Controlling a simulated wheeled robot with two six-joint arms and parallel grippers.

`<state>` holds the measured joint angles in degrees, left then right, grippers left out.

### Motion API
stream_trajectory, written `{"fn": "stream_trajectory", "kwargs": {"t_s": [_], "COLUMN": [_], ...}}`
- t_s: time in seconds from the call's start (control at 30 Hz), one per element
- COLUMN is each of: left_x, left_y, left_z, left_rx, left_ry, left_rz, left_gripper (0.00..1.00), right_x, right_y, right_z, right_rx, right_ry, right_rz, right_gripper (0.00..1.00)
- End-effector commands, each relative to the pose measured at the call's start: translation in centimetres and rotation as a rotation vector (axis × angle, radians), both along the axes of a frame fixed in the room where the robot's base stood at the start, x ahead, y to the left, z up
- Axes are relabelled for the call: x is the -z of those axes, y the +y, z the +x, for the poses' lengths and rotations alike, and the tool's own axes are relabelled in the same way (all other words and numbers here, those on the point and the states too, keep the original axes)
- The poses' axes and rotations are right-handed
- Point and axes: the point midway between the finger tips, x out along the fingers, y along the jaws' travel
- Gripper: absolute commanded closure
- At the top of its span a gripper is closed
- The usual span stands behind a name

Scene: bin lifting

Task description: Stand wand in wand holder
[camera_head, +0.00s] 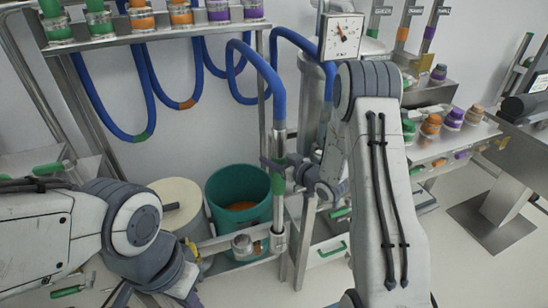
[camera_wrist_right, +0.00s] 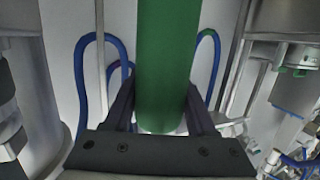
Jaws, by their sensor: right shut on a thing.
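The wand (camera_head: 279,208) is an upright metal tube with a green band, joined at its top to a blue hose (camera_head: 262,65). My right gripper (camera_head: 275,164) is shut around it near the green band. In the right wrist view the green section (camera_wrist_right: 165,60) stands between the two dark fingers (camera_wrist_right: 162,108). The wand's lower end is at a metal collar (camera_head: 278,241) on the low rail, seemingly the holder; I cannot tell whether it is seated inside. My left arm is at the lower left, and its fingers are not clear.
A green bin (camera_head: 222,188) with orange contents stands just left of the wand. A pale round drum (camera_head: 176,205) is further left. A metal cup (camera_head: 243,246) sits by the rail. A dial scale (camera_head: 342,37) hangs above, and a shelf with colored fittings (camera_head: 455,140) is at the right.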

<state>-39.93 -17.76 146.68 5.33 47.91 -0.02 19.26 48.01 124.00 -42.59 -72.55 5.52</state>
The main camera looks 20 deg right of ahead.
Motion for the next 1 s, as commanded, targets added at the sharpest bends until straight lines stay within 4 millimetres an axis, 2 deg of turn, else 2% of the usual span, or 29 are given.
{"fn": "stream_trajectory", "kwargs": {"t_s": [0.6,1.0], "left_x": [2.8,2.9], "left_y": [0.0,0.0], "left_z": [0.0,0.0], "left_rx": [0.000,0.000], "left_ry": [0.000,0.000], "left_rz": [0.000,0.000], "left_gripper": [1.00,1.00], "right_x": [3.0,3.1], "right_y": [0.0,0.0], "right_z": [0.0,0.0], "right_rx": [0.000,0.000], "right_ry": [-0.004,-0.004], "right_rz": [0.000,0.000], "right_gripper": [1.00,1.00]}}
